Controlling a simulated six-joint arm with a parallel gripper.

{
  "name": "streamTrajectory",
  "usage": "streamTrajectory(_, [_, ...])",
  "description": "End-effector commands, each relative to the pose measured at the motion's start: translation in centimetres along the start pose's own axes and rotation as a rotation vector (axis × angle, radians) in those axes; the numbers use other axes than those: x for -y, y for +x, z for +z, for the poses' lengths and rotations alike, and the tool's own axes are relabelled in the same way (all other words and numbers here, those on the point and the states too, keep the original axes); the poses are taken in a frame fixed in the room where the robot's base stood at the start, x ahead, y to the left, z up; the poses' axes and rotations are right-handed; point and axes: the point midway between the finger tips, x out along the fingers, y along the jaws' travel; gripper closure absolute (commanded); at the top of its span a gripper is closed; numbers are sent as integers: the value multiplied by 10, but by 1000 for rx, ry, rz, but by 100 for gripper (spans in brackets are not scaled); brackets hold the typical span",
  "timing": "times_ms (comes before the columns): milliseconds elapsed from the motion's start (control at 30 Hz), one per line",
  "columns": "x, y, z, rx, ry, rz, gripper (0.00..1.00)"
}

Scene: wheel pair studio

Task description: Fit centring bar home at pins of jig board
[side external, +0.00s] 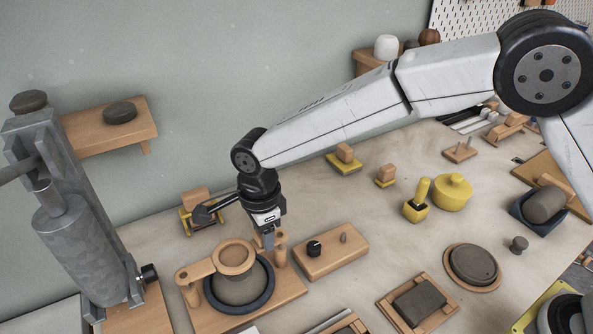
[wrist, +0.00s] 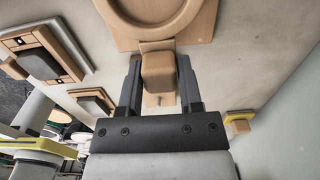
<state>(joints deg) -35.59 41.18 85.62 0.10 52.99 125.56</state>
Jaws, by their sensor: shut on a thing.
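The centring bar (side external: 202,269) is pale wood with a round ring in its middle. In the side view it lies across above a grey clay piece on a dark round disc (side external: 210,296). My gripper (side external: 268,240) is shut on the bar's right-hand end. In the wrist view the jaws (wrist: 160,85) close on both sides of the wooden end block (wrist: 158,70), and part of the ring shows above it. The jig board (side external: 291,291) is under the disc. Wooden pins (side external: 191,295) stand at its sides. Whether the bar is seated on them I cannot tell.
A wooden block with a black knob (side external: 332,252) stands close right of the jig board. A grey roller press (side external: 80,245) stands at the left. Yellow pots (side external: 452,192) and framed clay slabs (side external: 418,302) sit further right. Bare tabletop lies between them.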

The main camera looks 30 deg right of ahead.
Motion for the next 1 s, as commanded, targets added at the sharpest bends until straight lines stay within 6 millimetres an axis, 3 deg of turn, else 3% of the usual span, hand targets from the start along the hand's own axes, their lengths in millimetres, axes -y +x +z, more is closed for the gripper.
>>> streamTrajectory(1000, [0,25,0,0,0,0,100])
